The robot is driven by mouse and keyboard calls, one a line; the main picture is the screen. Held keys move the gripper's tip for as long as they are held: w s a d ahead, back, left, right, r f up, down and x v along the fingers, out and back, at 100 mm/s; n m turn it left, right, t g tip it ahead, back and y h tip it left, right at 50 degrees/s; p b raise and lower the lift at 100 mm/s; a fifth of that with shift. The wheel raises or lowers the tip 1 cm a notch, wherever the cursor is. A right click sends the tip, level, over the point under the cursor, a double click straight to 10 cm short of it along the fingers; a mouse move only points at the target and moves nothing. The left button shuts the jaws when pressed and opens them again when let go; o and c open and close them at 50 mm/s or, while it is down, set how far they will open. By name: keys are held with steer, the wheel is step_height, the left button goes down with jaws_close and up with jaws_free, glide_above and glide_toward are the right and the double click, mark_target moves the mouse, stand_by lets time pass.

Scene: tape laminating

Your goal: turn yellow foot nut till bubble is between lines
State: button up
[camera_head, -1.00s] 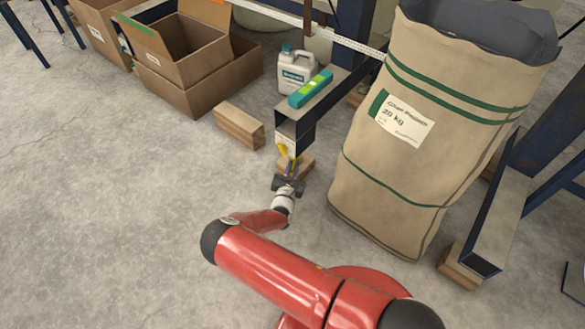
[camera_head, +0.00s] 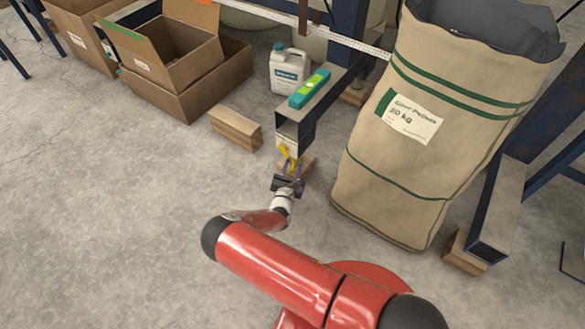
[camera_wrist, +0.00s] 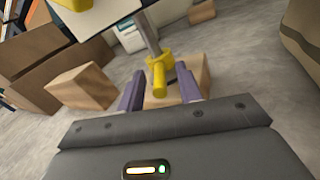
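The yellow foot nut (camera_head: 288,153) is on the foot under the near end of a dark steel beam (camera_head: 294,128). In the wrist view the nut (camera_wrist: 160,74) sits on a grey stem, with a yellow lug pointing toward me. My gripper (camera_head: 290,168) is at the nut. In the wrist view its two purple fingers (camera_wrist: 159,80) stand apart on either side of the nut, with a visible gap on each side. A teal spirit level (camera_head: 310,89) with a bright green vial lies on top of the beam. The bubble and lines are too small to read.
A wooden block (camera_wrist: 178,88) lies below the foot. Another wooden block (camera_head: 236,128) lies to the left, near a white jug (camera_head: 289,72) and cardboard boxes (camera_head: 185,85). A large pellet sack (camera_head: 405,150) stands close on the right. The floor at left is clear.

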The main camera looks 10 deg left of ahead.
steer(key=s, duration=0.2)
steer(key=s+p, duration=0.1)
steer(key=s, duration=0.4)
steer(key=shift+s+a, duration=0.4)
